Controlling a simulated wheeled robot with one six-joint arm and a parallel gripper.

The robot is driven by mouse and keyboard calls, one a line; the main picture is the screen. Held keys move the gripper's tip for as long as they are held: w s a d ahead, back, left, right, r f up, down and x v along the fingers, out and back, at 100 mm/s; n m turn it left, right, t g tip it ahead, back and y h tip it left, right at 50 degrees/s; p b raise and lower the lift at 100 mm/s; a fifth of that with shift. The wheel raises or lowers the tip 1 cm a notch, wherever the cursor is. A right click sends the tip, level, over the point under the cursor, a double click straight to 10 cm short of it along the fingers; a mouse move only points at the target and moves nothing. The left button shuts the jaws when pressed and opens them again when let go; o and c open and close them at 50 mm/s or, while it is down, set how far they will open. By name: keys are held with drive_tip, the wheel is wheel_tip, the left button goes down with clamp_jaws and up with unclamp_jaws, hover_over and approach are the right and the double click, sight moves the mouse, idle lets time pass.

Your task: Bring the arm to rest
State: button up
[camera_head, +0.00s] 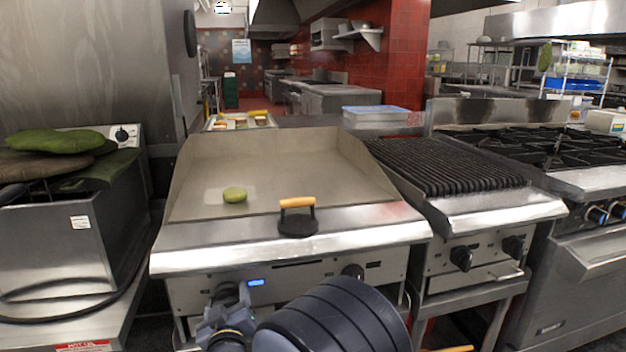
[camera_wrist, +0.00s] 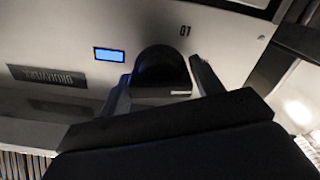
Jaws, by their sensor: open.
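My arm (camera_head: 325,318) is folded low in front of the flat griddle in the head view. My gripper (camera_head: 228,318) is at its left end, close to the griddle's front panel (camera_head: 190,293). In the wrist view my gripper (camera_wrist: 163,84) is open, with its fingers apart. A dark round knob (camera_wrist: 160,63) shows between the fingers, on the panel behind. I see no held object. I cannot tell whether the fingers touch the panel or the knob.
A green round item (camera_head: 235,195) lies on the griddle plate (camera_head: 285,165). A wooden-handled press (camera_head: 298,218) stands on the front ledge. A charbroiler (camera_head: 450,165) and burner range (camera_head: 530,145) are to the right. A metal appliance (camera_head: 60,240) with green items is at left.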

drive_tip(key=p+v, duration=0.1)
drive_tip(key=v, duration=0.9)
drive_tip(key=shift+d, duration=0.15)
